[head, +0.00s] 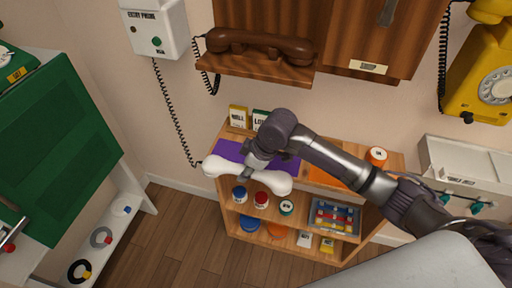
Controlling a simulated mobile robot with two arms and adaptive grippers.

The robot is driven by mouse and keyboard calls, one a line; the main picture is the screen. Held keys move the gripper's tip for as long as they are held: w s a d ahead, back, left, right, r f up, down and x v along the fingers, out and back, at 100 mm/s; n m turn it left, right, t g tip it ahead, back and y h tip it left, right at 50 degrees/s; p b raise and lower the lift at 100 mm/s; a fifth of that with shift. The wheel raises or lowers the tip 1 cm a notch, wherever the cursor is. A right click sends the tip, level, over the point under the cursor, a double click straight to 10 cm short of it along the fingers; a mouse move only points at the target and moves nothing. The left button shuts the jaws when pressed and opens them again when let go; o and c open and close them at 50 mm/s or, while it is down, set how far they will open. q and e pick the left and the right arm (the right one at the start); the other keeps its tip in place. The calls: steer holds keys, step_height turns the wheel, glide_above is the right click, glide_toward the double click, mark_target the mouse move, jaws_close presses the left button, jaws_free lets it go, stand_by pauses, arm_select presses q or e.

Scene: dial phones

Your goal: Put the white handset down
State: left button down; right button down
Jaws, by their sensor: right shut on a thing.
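The white handset (263,180) is held level by my right gripper (252,167), which is shut on its middle. It is in front of or above the purple mat (230,151) on top of a wooden shelf unit (321,187); I cannot tell whether it touches anything. Its black coiled cord (172,115) runs up to the white entry phone (157,33) on the wall at the upper left. My left gripper is not in view.
A brown handset (261,43) rests on a wooden wall phone above the shelf unit. Small boxes (238,116) stand at the back of the shelf top, and an orange canister (376,157) stands at its right. A yellow phone (483,75) hangs at the right. A green panel (50,150) is at the left.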

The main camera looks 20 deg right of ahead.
steer(key=w+d, duration=0.1)
steer(key=w, duration=0.1)
steer(key=w+d, duration=0.1)
steer(key=w, duration=0.1)
steer(key=shift+d+r, duration=0.1)
steer(key=shift+d, duration=0.2)
steer(key=w+d, duration=0.1)
steer(key=w, duration=0.1)
steer(key=w+d, duration=0.1)
steer(key=w, duration=0.1)
steer(key=shift+d, duration=0.4)
steer(key=shift+f, duration=0.35)
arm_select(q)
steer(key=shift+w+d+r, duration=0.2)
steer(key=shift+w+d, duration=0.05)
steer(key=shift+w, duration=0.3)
arm_select(e)
steer(key=shift+s, duration=0.1)
steer(key=c, duration=0.8)
jaws_free()
steer(key=shift+f, duration=0.1)
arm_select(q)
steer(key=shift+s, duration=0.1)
